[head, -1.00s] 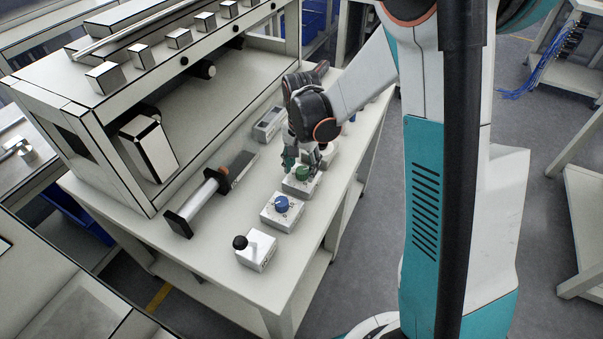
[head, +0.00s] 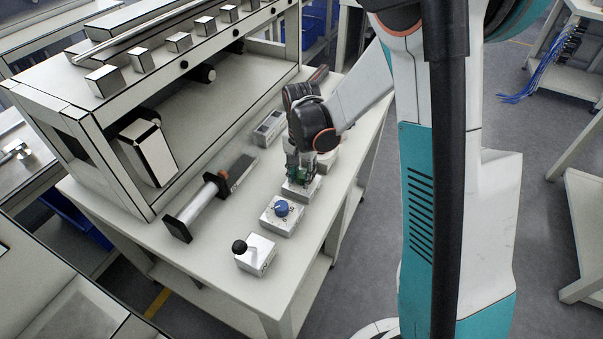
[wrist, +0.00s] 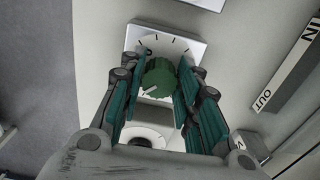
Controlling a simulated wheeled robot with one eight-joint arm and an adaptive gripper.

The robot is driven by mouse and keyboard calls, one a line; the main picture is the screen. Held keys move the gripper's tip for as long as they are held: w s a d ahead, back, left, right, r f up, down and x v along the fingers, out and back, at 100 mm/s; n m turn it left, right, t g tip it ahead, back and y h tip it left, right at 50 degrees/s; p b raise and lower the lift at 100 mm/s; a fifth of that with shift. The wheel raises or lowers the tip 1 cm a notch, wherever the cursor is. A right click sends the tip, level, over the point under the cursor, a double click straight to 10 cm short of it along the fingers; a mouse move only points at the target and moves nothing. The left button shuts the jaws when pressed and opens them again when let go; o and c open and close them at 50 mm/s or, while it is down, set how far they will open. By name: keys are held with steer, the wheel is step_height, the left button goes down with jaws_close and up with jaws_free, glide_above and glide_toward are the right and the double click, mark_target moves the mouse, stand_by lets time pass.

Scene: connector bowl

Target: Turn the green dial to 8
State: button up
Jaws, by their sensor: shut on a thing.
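The green dial (wrist: 158,78) sits on a white box (wrist: 135,37) with dark tick marks, seen in the wrist view. A pale pointer mark shows on the dial's lower left edge. My gripper (wrist: 164,72) is shut on the green dial, with one teal finger against each side. In the head view my gripper (head: 301,176) is over the dial's box (head: 299,193) on the bench, and its fingers hide most of the dial. I cannot read the numbers around the dial.
A box with a blue dial (head: 282,208) stands just in front, then a box with a black-knobbed lever (head: 240,246). A slider device with an orange-banded handle (head: 217,184) lies to the left. The bench's front corner (head: 275,310) is clear.

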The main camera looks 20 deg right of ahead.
mark_target(302, 175)
steer(key=shift+n, duration=0.3)
steer(key=n, duration=0.4)
steer(key=shift+n, duration=0.4)
steer(key=shift+d+n, duration=0.1)
steer(key=shift+n, duration=2.4)
steer(key=o, duration=1.1)
steer(key=shift+r, duration=0.1)
step_height(302, 175, up, 12)
steer(key=shift+f, duration=0.1)
